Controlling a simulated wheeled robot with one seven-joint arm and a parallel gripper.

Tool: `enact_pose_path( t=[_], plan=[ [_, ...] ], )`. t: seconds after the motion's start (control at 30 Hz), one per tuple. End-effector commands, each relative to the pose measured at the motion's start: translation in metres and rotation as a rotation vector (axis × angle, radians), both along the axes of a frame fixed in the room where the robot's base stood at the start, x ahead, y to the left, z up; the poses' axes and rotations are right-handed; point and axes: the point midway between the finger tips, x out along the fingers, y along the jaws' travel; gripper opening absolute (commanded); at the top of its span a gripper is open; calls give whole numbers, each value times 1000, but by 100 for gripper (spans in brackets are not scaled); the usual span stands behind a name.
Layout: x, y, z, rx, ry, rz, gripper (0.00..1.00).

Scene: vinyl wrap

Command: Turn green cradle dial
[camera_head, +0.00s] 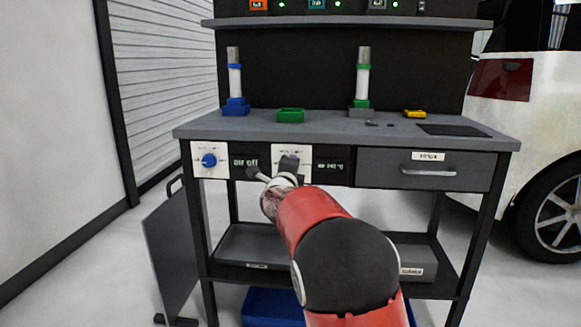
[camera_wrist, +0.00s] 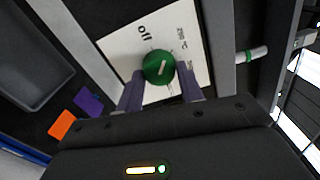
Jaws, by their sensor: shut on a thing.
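The green dial (camera_wrist: 158,67) sits on a white plate (camera_wrist: 124,46) marked "off" at the top of its scale. My gripper (camera_wrist: 160,76) has one finger on each side of the dial and is shut on it. The dial's pale pointer line slants in the wrist view. In the head view my gripper (camera_head: 289,164) is at the second white panel (camera_head: 306,152) on the bench front and hides the green dial there. A display (camera_head: 332,166) right of that panel shows small green text that I cannot read surely.
A blue dial (camera_head: 209,160) is on the left panel, beside a display (camera_head: 245,161) reading "off". A drawer (camera_head: 425,171) with a handle is at the right. Blue-banded (camera_head: 235,80) and green-banded (camera_head: 362,80) cylinders, a green tray (camera_head: 290,116) and a yellow item (camera_head: 415,114) stand on the bench.

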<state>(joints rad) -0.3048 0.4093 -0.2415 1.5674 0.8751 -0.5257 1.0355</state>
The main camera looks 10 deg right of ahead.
Motion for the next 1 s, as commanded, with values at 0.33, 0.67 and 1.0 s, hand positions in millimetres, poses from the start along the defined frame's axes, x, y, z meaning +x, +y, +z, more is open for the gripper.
enact_pose_path(
  t=[0.33,0.67,1.0],
  plan=[
    [0,2,2,-307,104,4,14],
    [0,2,1,-538,178,3,14],
    [0,2,-1,-653,216,5,14]
  ],
)
